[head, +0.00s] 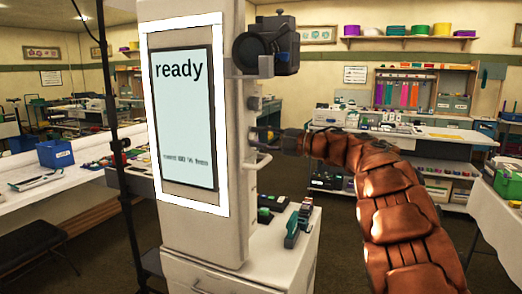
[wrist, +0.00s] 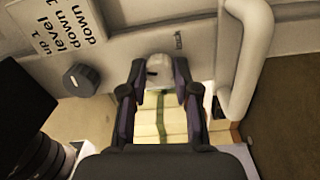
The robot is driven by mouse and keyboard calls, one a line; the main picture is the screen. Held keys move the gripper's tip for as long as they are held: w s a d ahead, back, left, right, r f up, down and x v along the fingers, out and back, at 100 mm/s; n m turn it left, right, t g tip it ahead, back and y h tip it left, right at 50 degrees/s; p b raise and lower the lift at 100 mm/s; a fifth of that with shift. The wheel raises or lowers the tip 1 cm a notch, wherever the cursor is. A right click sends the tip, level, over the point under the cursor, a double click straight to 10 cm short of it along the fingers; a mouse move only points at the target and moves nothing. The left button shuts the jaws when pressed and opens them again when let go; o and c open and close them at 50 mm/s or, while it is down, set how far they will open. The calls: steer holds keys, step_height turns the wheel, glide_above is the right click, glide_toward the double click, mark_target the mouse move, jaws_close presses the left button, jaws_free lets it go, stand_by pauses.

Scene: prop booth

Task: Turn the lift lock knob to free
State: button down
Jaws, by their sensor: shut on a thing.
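A pale, rounded knob (wrist: 158,66) sits on the side panel of the booth column (head: 192,235), between my fingertips in the wrist view. I take it for the lift lock knob. A small dark label (wrist: 178,41) beside it is too small to read, so I cannot tell its setting. My gripper (wrist: 158,78) is shut on this knob, one finger at each side. In the head view my gripper (head: 277,140) is at the column's right side, and the knob is too small to make out clearly.
A dark round knob (wrist: 82,80) sits left of my fingers, below a label (wrist: 66,32) with up, level and down lines. A pale bar handle (wrist: 243,60) is close on the right. A black camera-like box (head: 272,45) juts out above. Several small items lie on the cabinet top (head: 270,250).

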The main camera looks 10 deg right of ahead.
steer(key=n+b, duration=0.2)
steer(key=n, duration=0.1)
steer(key=shift+f, duration=0.2)
steer(key=shift+b, duration=0.35)
steer(key=shift+a+r+n, duration=0.1)
steer(key=shift+r+n, duration=0.1)
steer(key=shift+n, duration=0.2)
steer(key=c, duration=0.8)
jaws_free()
steer(key=shift+c, duration=0.2)
steer(key=v, duration=1.2)
